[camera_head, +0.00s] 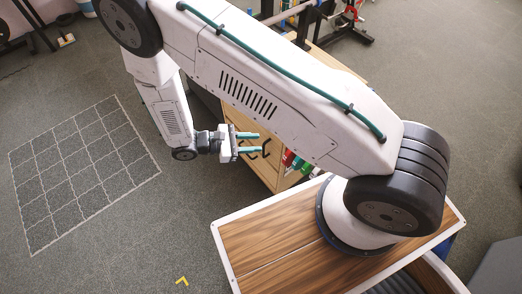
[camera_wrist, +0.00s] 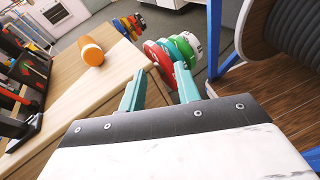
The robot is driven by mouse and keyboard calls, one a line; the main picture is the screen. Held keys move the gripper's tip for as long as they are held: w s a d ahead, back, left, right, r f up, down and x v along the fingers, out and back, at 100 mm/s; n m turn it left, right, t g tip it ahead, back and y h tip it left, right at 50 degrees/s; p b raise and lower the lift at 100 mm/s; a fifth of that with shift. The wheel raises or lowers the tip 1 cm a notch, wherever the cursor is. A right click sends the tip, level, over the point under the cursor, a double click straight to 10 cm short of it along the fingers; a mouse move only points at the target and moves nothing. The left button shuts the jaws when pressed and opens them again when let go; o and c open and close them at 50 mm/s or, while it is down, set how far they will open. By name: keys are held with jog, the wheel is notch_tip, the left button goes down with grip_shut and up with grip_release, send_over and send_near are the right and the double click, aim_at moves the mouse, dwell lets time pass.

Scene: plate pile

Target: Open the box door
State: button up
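A light wooden box (camera_head: 268,174) stands on the floor near the middle of the head view, partly hidden behind my arm. Dark curved handles (camera_head: 266,147) show on its near face; I cannot tell which one belongs to the door. The door looks closed, though my arm hides part of the face. My gripper (camera_head: 259,142) is open with its teal fingers apart, pointing right towards the handles. I cannot tell whether it touches one. In the wrist view my gripper (camera_wrist: 160,84) shows nothing held, and the box's wooden top (camera_wrist: 112,55) lies beyond the fingers.
Red, green and white round plates (camera_wrist: 178,52) stand beside the box. An orange cylinder (camera_wrist: 90,51) and a dark rack with coloured tools (camera_wrist: 30,85) are on the wooden top. Floor with a marked grid (camera_head: 82,165) is free at the left.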

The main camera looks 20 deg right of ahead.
notch_tip(320, 180, down, 21)
jog(key=d+n+t+h, duration=0.1)
jog(key=n+t+h, duration=0.1)
jog(key=n+t, duration=0.75)
jog(key=w+d+t, duration=0.1)
jog(key=w+d, duration=0.4)
jog(key=w, duration=0.2)
jog(key=shift+d+r+t, duration=0.3)
jog(key=shift+t, duration=0.05)
jog(key=shift+m, duration=0.25)
grip_shut()
